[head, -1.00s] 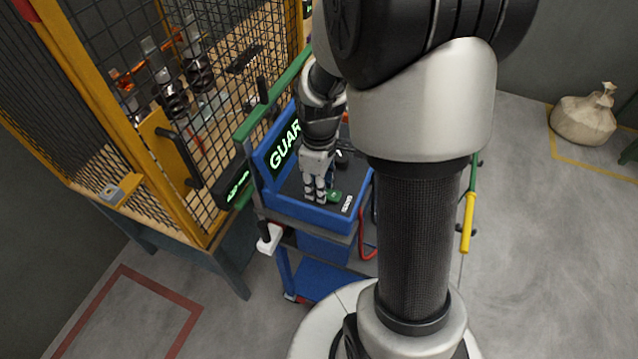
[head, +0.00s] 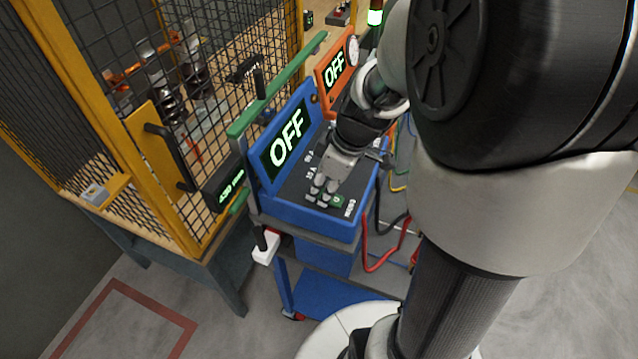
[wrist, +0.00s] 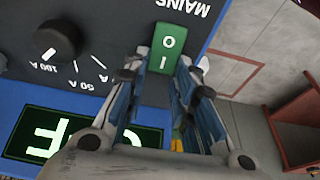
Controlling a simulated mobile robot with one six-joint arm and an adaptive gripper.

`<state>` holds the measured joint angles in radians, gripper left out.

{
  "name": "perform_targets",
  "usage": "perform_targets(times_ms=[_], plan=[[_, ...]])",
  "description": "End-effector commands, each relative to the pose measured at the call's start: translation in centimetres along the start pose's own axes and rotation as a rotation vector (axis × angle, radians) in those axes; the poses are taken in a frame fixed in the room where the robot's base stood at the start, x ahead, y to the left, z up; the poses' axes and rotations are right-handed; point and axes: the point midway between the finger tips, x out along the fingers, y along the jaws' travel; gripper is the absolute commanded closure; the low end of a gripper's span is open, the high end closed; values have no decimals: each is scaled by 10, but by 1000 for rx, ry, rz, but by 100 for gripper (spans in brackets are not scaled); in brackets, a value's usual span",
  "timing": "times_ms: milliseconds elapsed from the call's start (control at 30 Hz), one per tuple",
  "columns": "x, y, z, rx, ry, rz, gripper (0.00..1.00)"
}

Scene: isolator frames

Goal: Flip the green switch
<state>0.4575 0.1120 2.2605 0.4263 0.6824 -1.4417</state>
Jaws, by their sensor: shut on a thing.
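The green switch (wrist: 168,42), a rocker marked O and I, sits on the dark top panel of a blue console (head: 305,212) beside a MAINS label. It also shows in the head view (head: 338,202) at the fingertips. My gripper (wrist: 167,68) points down at the panel, its fingertips on either side of the switch's I end. It is shut on the switch. In the head view my gripper (head: 326,192) partly hides the panel. The console's display (head: 287,139) reads OFF. The rocker's tilt is hard to tell.
A black knob (wrist: 55,40) with current markings is on the same panel. An orange console (head: 334,70), also reading OFF, stands behind. A yellow-framed mesh cage (head: 160,165) stands close on the left. Red and black cables hang at the console's right.

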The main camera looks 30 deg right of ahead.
Motion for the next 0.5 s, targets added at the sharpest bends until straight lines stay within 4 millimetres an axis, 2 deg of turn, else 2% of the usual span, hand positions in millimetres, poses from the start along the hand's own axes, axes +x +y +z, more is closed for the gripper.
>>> perform_targets(times_ms=[133,167,433,500], plan=[[0,0,0,1,-1,-1,99],[0,0,0,1,-1,-1,75],[0,0,0,1,-1,-1,57],[0,0,0,1,-1,-1,55]])
